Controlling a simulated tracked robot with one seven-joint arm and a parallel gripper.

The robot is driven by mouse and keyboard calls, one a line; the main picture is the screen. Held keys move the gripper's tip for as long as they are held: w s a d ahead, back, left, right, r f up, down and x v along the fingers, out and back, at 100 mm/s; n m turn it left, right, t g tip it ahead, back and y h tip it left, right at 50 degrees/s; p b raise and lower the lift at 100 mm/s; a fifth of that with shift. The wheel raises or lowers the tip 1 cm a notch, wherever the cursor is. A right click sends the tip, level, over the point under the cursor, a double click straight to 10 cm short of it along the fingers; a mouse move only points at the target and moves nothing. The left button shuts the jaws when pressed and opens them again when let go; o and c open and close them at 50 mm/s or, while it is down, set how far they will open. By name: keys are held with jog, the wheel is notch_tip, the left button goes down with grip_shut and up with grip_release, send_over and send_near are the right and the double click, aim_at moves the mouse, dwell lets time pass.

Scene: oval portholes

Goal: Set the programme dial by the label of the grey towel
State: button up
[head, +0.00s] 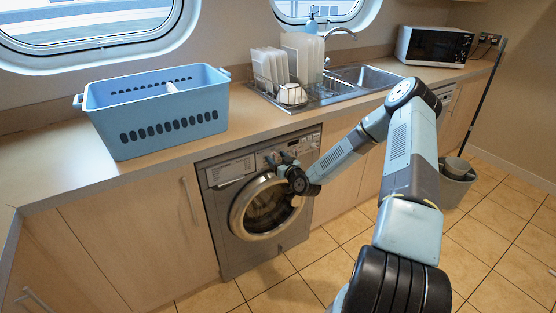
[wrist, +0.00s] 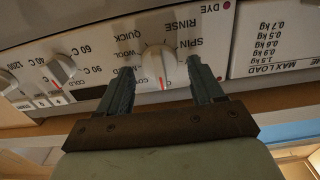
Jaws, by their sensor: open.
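The programme dial (wrist: 158,62) is a white knob on the washing machine's panel, with words such as SPIN, RINSE, QUICK and WOOL around it. Its red mark points down in the wrist view, near a label starting with CO that a finger partly hides. My gripper (wrist: 158,68) is open, with one finger on each side of the dial; I cannot tell whether they touch it. In the head view, my gripper is at the panel of the grey washing machine (head: 223,225). I see no grey towel or its label.
A second knob (wrist: 63,68) with temperatures sits left of the dial, its red mark at COLD. A load table (wrist: 278,40) is at the right. A blue basket (head: 170,130) stands on the counter, with something small and white in it.

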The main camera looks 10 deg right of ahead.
jog(key=c, duration=0.9)
jog(key=shift+d, duration=0.15)
jog(key=shift+c, duration=0.5)
